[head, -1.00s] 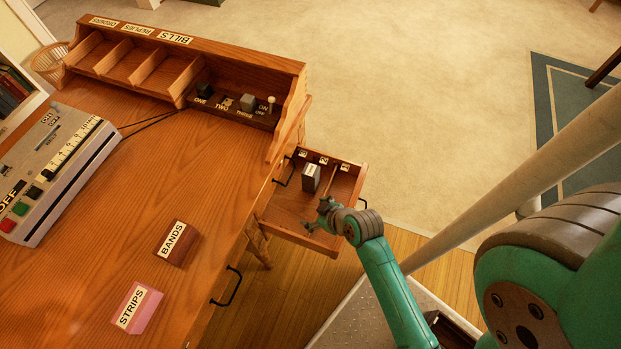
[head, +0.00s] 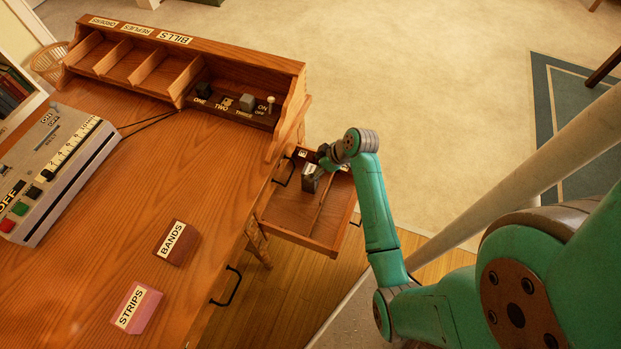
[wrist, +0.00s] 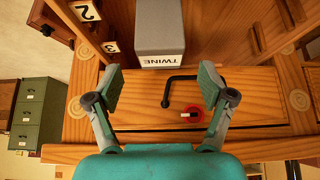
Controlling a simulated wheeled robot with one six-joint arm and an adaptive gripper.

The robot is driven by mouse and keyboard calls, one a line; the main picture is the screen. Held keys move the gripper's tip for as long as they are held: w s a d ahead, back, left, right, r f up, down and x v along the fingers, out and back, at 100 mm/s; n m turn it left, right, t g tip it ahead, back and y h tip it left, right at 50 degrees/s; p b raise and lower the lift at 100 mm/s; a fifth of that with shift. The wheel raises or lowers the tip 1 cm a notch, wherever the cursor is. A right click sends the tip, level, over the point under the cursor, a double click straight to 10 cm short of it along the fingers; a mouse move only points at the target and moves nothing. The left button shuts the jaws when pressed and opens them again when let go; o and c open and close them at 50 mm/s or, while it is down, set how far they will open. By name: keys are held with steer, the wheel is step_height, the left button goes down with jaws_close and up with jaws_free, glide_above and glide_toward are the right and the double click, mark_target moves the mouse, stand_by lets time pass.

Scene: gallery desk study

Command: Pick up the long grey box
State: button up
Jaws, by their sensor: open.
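My gripper (head: 324,160) is over the back of the drawer, at the top of the box, and partly covers the view there. In the wrist view my gripper (wrist: 161,82) is open, its fingers spread to either side of the box's labelled end. The box extends beyond the fingertips; contact cannot be told.
The drawer has a thin divider (head: 321,208) and number tags. A black handle (wrist: 178,82) and a red disc (wrist: 194,114) show between the fingers. The wooden desk (head: 120,220) lies left, with a BANDS block (head: 178,243) and a STRIPS block (head: 138,308).

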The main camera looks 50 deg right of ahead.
mark_target(307, 173)
steer(key=shift+s+x, duration=0.15)
steer(key=shift+x, duration=1.45)
steer(key=shift+s+x, duration=0.15)
steer(key=shift+x, duration=1.45)
steer(key=shift+f, duration=0.15)
steer(key=c, duration=1.3)
